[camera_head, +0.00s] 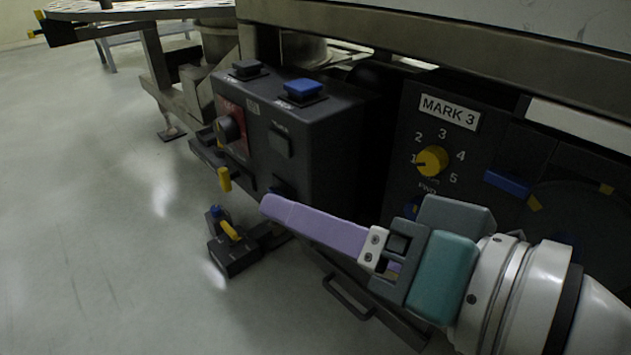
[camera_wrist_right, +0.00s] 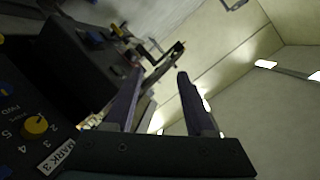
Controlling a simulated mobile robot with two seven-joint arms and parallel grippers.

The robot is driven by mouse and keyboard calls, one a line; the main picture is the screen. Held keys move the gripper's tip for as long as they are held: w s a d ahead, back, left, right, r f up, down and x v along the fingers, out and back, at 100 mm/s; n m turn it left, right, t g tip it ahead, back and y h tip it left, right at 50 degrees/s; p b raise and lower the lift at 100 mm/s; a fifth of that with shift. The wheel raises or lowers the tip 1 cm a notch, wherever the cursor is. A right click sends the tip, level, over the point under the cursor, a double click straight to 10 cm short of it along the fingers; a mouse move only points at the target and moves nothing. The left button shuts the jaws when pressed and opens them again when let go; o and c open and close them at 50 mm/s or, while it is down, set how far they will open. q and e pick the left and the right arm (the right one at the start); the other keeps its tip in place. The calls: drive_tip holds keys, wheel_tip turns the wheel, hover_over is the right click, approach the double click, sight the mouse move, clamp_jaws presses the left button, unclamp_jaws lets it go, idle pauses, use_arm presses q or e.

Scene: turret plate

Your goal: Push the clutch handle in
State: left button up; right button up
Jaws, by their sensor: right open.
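No part in view is labelled as the clutch handle, and I cannot tell which one it is. A yellow-ended handle (camera_head: 224,179) sticks out low at the front of the dark control box (camera_head: 335,150). A dark unit with a yellow lever (camera_head: 230,230) and a blue knob sits lower, near the floor. My right gripper (camera_head: 268,207) reaches in from the right, its purple fingers pointing left, in front of the box's lower part. In the wrist view its two fingers (camera_wrist_right: 160,75) stand apart with nothing between them. My left gripper is not in view.
The MARK 3 panel (camera_head: 460,118) with a yellow dial (camera_head: 432,160) is behind my right wrist. A blue button (camera_head: 303,88) tops the box. A dark loop handle (camera_head: 347,298) lies below my gripper. Grey floor (camera_head: 110,230) is clear on the left.

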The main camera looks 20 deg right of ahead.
drive_tip(key=w+d+f+m+t+h+b, duration=0.1)
drive_tip(key=d+f+m+h+b, duration=0.4)
drive_tip(key=f+b, duration=0.45)
drive_tip(key=w+d+f+m+t+h+b, duration=0.1)
drive_tip(key=d+f+m+h+b, duration=0.35)
drive_tip(key=f+m+b, duration=0.4)
drive_tip(key=w+d+f+m+t+h+b, duration=0.1)
drive_tip(key=d+f+m+h+b, duration=0.4)
drive_tip(key=f+b, duration=0.55)
drive_tip(key=w+d+f+y, duration=0.1)
drive_tip(key=w+d, duration=0.3)
drive_tip(key=w, duration=0.4)
drive_tip(key=shift+w+d+f+b, duration=0.3)
drive_tip(key=shift+w+f+b, duration=0.1)
drive_tip(key=shift+b, duration=0.05)
drive_tip(key=shift+n, duration=0.25)
clamp_jaws()
